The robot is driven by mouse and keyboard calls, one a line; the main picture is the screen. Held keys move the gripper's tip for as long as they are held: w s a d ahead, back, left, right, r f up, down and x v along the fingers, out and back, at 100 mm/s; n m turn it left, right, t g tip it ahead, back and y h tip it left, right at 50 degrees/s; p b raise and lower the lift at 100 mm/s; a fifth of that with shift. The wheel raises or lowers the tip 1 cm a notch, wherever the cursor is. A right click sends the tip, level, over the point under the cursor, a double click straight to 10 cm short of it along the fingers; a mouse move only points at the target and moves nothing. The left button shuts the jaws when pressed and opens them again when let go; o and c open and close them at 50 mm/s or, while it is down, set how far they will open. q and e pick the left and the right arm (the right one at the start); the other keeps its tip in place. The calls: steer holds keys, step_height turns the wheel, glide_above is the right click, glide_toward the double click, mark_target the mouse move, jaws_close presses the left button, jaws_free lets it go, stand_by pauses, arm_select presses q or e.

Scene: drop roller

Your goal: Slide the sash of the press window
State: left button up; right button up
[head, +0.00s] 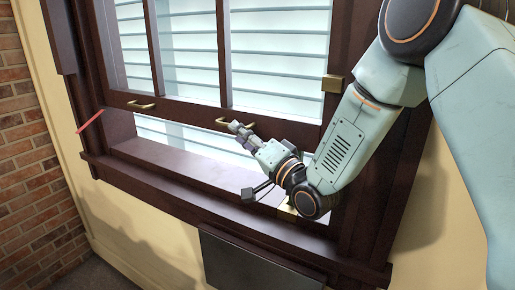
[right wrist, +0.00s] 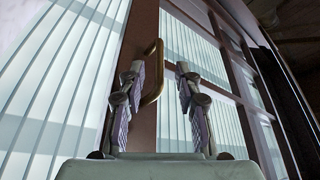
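The window sash (head: 180,113) is a dark brown frame with glass panes and pale slatted blinds behind. It stands partly raised, with a gap between its bottom rail and the sill (head: 190,187). Two brass handles sit on the rail, a left handle (head: 141,105) and a right handle (head: 222,121). My right gripper (head: 236,126) is at the right handle. In the right wrist view its fingers (right wrist: 159,75) are spread, with the brass handle (right wrist: 153,72) between them, nearer the left finger. Contact cannot be told. My left gripper is out of view.
A brass block (head: 332,83) sits on the right jamb. A red strip (head: 90,121) sticks out at the left jamb. A dark panel (head: 250,265) is below the sill. A brick wall (head: 35,170) stands at the left.

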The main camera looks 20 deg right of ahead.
steer(key=v, duration=0.6)
steer(key=shift+s, duration=0.25)
steer(key=shift+d+f, duration=0.1)
steer(key=shift+f, duration=0.05)
